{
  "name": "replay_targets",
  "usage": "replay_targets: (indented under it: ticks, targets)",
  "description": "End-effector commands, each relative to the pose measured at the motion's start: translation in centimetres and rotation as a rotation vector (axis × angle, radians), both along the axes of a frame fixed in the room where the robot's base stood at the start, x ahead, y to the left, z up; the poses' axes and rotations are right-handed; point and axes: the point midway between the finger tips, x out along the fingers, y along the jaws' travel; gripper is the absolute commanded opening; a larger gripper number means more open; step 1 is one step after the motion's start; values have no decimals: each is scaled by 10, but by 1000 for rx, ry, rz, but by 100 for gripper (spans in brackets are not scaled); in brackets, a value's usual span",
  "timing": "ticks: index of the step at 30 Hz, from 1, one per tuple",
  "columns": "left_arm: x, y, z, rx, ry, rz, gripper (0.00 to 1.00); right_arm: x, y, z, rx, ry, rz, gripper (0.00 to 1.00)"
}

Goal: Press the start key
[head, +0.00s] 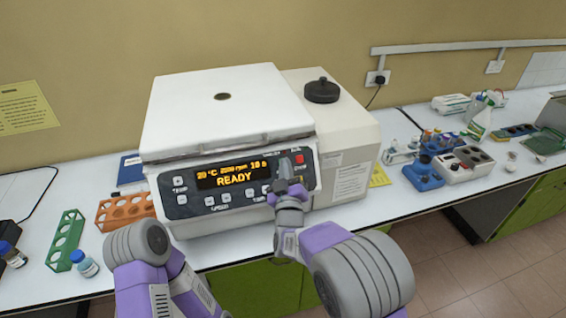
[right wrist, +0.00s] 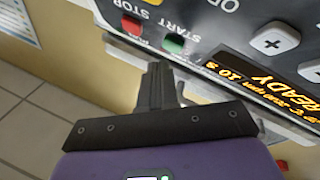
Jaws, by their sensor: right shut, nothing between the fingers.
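The white centrifuge (head: 228,105) stands on the bench with its lid down. Its dark front panel (head: 185,200) has an orange display (head: 234,176) that reads READY. The green start key (right wrist: 173,43) shows in the right wrist view, beside the red stop key (right wrist: 131,26); the stop key also shows in the head view (head: 299,158). My right gripper (head: 285,166) is shut and empty, in front of the panel's right part. In the right wrist view its fingertips (right wrist: 158,68) are just below the start key; contact cannot be told. My left gripper is out of view.
A black knob (head: 321,90) tops the housing on the right. An orange rack (head: 126,211) and a green rack (head: 65,240) stand to the left. Blue racks (head: 423,176) and a white device (head: 463,165) stand to the right.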

Motion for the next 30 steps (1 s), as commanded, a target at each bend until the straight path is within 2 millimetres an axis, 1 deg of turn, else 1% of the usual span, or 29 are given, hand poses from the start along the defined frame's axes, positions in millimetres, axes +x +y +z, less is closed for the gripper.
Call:
replay_targets:
  ticks: [8,16,30]
  targets:
    - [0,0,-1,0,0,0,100,0,0,0,0,0,0,0]
    - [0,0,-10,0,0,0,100,7,2,-6,0,0,0,0]
    - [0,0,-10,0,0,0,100,8,2,-5,0,0,0,0]
